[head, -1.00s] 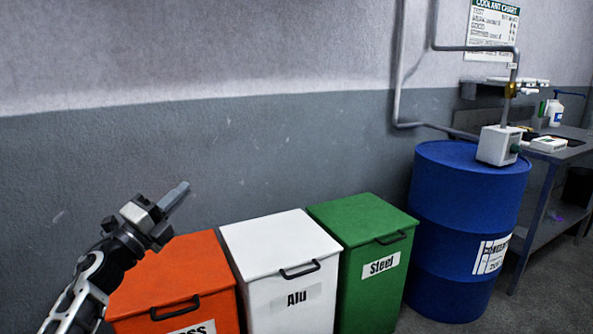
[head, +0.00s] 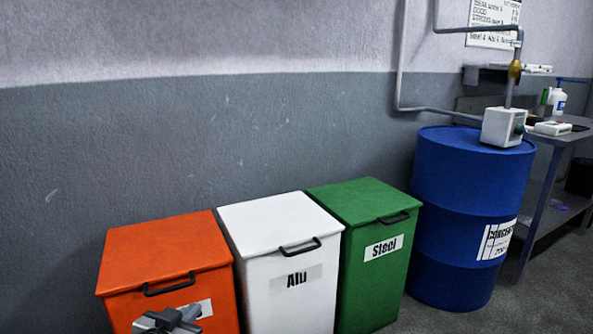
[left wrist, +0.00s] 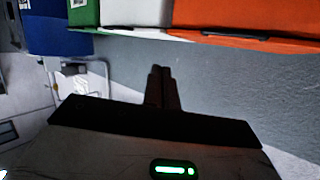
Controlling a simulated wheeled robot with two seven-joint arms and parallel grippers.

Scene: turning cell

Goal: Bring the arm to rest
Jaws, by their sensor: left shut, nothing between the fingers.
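My left gripper (head: 172,318) shows at the bottom left of the head view, low in front of the orange bin (head: 165,255), covering part of its label. Its fingers are shut with nothing between them. In the left wrist view the closed fingers (left wrist: 160,78) point up the picture, towards the wall and the bins. The rest of the left arm is below the head view's edge. My right gripper is not in either view.
A white bin (head: 280,255) marked Alu and a green bin (head: 370,235) marked Steel stand right of the orange one, lids closed. A blue drum (head: 465,215) with a pump stands farther right, beside a workbench (head: 550,150). The wall is behind.

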